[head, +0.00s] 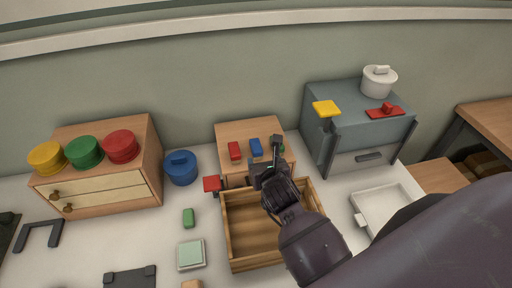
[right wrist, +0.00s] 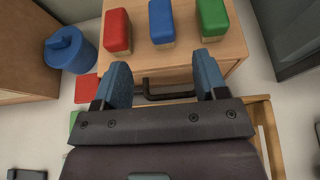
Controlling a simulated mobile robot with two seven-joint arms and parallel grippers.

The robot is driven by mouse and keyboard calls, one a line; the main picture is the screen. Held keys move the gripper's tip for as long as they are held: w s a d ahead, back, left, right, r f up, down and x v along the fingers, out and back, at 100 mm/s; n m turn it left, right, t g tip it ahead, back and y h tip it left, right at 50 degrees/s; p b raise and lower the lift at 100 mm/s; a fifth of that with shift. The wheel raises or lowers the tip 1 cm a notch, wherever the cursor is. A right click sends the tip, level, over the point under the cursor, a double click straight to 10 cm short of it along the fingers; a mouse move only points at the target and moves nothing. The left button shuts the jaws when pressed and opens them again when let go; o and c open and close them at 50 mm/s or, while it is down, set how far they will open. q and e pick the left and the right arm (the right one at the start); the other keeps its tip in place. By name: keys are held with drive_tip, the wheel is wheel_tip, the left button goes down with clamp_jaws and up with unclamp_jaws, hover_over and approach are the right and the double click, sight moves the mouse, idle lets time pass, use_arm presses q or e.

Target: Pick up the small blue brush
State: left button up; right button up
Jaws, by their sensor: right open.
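The small blue brush (head: 256,147) lies on a small wooden stand (head: 232,130), between a red brush (head: 235,151) and a green brush (head: 281,149). In the right wrist view the blue brush (right wrist: 162,22) has a blue top and a tan lower part. My right gripper (right wrist: 163,78) is open and empty. Its fingers point toward the stand, with the blue brush beyond the gap between them. In the head view my right gripper (head: 271,168) is over the stand's front and partly hides the green brush. My left gripper is not in view.
An open wooden drawer or box (head: 228,228) is below my right gripper. A dark handle (right wrist: 165,96) shows between the fingers in the right wrist view. A blue lidded pot (head: 181,169) stands left of the stand. A grey cabinet (head: 318,128) stands to the right.

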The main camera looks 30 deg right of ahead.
sight(259, 153)
drive_tip(key=shift+x, duration=4.8)
drive_tip(key=shift+s+d+f, duration=0.1)
drive_tip(key=shift+s+d, duration=0.05)
drive_tip(key=c, duration=1)
